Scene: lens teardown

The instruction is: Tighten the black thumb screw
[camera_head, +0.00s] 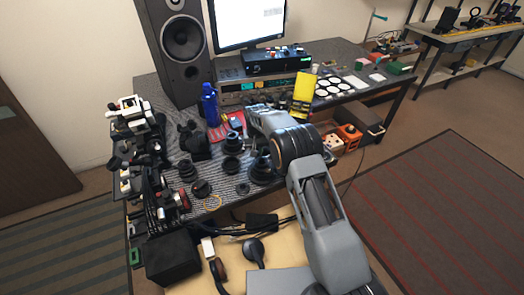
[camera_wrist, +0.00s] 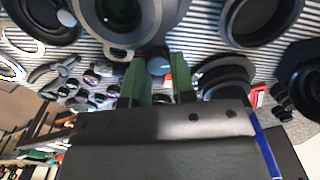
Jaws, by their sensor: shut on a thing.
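In the wrist view, my gripper (camera_wrist: 161,75) has two green fingers closed on the sides of a small dark round knob (camera_wrist: 158,65), which looks like the black thumb screw. The knob sits at the edge of a grey ring-shaped mount (camera_wrist: 149,28) around a dark lens opening with a greenish tint. Between the fingers only the knob's rounded end shows; its thread is hidden. In the head view, my arm reaches over the table and its own links hide the fingertips and the screw.
Dark lens parts (camera_head: 262,168) stand on the striped table mat near my arm. A blue bottle (camera_head: 209,104), a yellow box (camera_head: 304,92) and a tall speaker (camera_head: 178,45) stand behind. Clutter crowds the left table edge. In the wrist view, large black rings (camera_wrist: 262,18) lie close to the mount.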

